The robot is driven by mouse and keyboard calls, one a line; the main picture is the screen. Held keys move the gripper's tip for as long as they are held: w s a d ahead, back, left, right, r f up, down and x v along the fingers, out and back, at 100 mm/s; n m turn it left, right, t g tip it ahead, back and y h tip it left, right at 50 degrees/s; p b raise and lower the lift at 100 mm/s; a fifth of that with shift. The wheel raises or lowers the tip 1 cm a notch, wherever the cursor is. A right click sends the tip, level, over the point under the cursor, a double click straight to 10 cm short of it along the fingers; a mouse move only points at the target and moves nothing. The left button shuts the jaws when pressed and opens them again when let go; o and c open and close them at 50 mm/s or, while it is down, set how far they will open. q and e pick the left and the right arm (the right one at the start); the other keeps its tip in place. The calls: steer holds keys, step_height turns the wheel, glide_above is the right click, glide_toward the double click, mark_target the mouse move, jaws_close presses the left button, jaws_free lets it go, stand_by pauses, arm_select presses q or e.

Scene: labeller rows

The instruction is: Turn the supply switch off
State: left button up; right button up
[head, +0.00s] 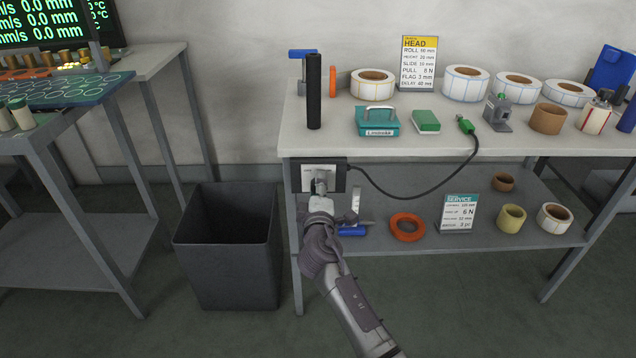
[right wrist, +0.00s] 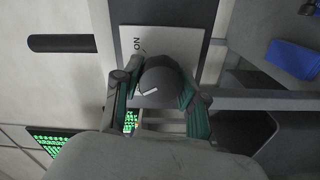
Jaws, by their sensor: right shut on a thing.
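The supply switch is a dark box (head: 334,163) at the left front edge of the bench, with a pale plate (head: 307,172) on its face. In the right wrist view its round dark knob (right wrist: 158,84) carries a short white mark and stands out from the pale plate (right wrist: 170,40). The letters ON show on the plate beside the knob; other lettering is hidden. My right gripper (head: 321,186) is at the plate, and in the right wrist view the fingers of this gripper (right wrist: 162,88) are shut around the knob, one on each side. My left gripper is not in view.
A black cable (head: 410,198) runs from the box up onto the bench top (head: 345,140). A dark bin (head: 230,250) stands left of the bench. The lower shelf (head: 400,240) holds an orange ring (head: 407,227) and a service card (head: 459,213). Floor in front is clear.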

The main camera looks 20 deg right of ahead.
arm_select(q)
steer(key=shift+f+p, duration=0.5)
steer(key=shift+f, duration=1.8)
arm_select(e)
steer(key=shift+n, duration=1.5)
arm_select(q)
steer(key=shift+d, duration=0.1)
arm_select(e)
steer(key=o, duration=1.1)
steer(key=shift+f, duration=0.1)
steer(key=shift+o, duration=0.2)
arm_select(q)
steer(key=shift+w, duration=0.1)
arm_select(e)
steer(key=shift+s+a, duration=0.15)
steer(key=shift+s, duration=0.05)
steer(key=v, duration=1.1)
steer(key=shift+s, duration=0.25)
